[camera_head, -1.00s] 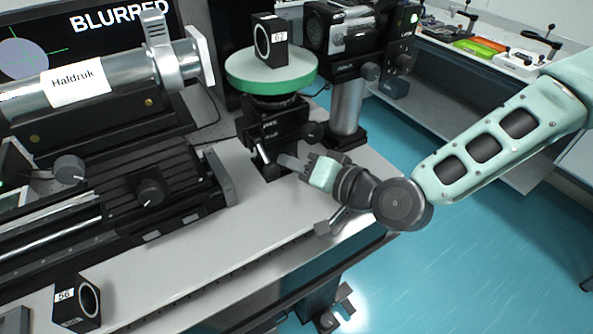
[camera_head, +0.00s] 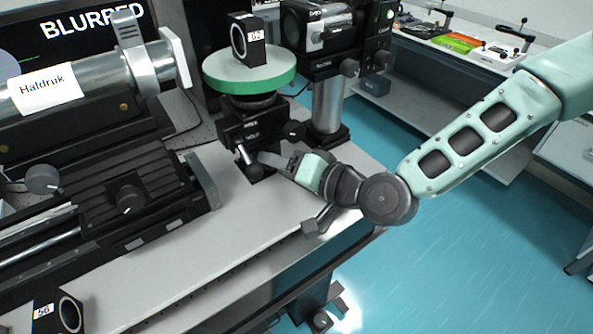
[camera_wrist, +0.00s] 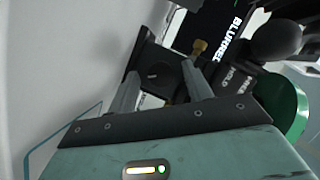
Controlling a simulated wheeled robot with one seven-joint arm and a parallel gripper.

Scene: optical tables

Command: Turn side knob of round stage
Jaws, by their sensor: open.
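The round stage (camera_head: 250,70) has a white top with a green rim and sits on a black mount (camera_head: 250,122). A silver-tipped side knob (camera_head: 244,154) sticks out low on the mount's front, and a black round knob (camera_head: 294,130) is at its right. My gripper (camera_head: 265,160) reaches in from the right, with its fingertips close to the mount's lower front. In the wrist view my gripper (camera_wrist: 160,72) is open, its two fingers apart. A brass-coloured knob (camera_wrist: 199,48) and a dark ball-shaped knob (camera_wrist: 277,40) show beyond the fingers. Contact cannot be told.
A rail with dark knobs (camera_head: 128,199) lies left. The grey table (camera_head: 215,240) is clear in front of the mount.

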